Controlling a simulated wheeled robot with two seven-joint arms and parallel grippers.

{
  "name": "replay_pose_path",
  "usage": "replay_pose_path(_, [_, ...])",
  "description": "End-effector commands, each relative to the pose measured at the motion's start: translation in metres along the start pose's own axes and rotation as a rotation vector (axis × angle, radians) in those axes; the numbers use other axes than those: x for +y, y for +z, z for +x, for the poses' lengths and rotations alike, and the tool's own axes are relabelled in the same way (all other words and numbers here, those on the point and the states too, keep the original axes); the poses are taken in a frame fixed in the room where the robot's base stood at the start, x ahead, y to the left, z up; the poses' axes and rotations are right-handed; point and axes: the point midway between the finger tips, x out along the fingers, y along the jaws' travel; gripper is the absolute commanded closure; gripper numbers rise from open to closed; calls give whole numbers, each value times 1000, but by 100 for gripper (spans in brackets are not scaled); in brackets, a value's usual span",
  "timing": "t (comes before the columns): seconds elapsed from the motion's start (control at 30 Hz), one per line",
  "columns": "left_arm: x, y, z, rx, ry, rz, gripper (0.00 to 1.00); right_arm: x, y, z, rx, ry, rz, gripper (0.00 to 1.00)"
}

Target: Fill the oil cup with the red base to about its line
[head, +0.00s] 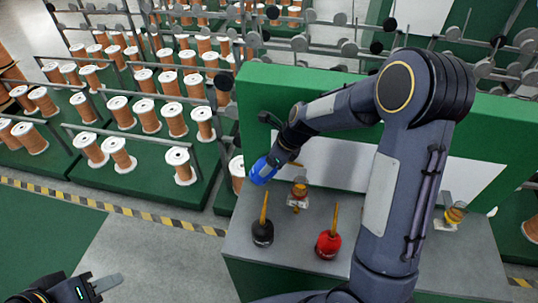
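A blue oil can (262,171) is held tilted at the end of my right arm, its thin yellowish spout pointing right. My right gripper (276,161) appears shut on it, though the fingers are mostly hidden. Just below and right of the spout is an oil cup with an amber top (300,189). Another oil cup with a yellow top (455,214) is at the right, beyond my arm. The base colours and fill lines are too small to tell.
A black oil can (262,233) and a red oil can (328,244) stand upright on the grey bench (285,262), with spouts up. A green-framed panel (262,90) rises behind. Racks of copper wire spools (146,115) fill the left background.

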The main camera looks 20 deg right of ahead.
Motion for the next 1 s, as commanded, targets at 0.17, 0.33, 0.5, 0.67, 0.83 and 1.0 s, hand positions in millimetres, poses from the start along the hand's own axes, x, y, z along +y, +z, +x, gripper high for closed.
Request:
replay_pose_path(0.17, [1, -1, -1, 0, 0, 0, 64, -1, -2, 1, -67, 2, 7, 88])
replay_pose_path(0.33, [-6, 6, 13, 0, 0, 0, 64, -1, -4, 7, -138, -3, 4, 88])
replay_pose_path(0.5, [-12, 14, 27, -1, 0, 0, 64, -1, -5, 7, -192, -4, 3, 88])
replay_pose_path(0.67, [-18, 20, 40, 0, 0, 0, 64, -1, -5, 8, -230, -3, 1, 88])
replay_pose_path(0.83, [-24, 27, 53, 0, 0, 0, 64, -1, -5, 8, -262, -3, 2, 88])
replay_pose_path(1.0, [-31, 34, 67, 0, 0, 0, 64, -1, -6, 9, -295, -4, 1, 88])
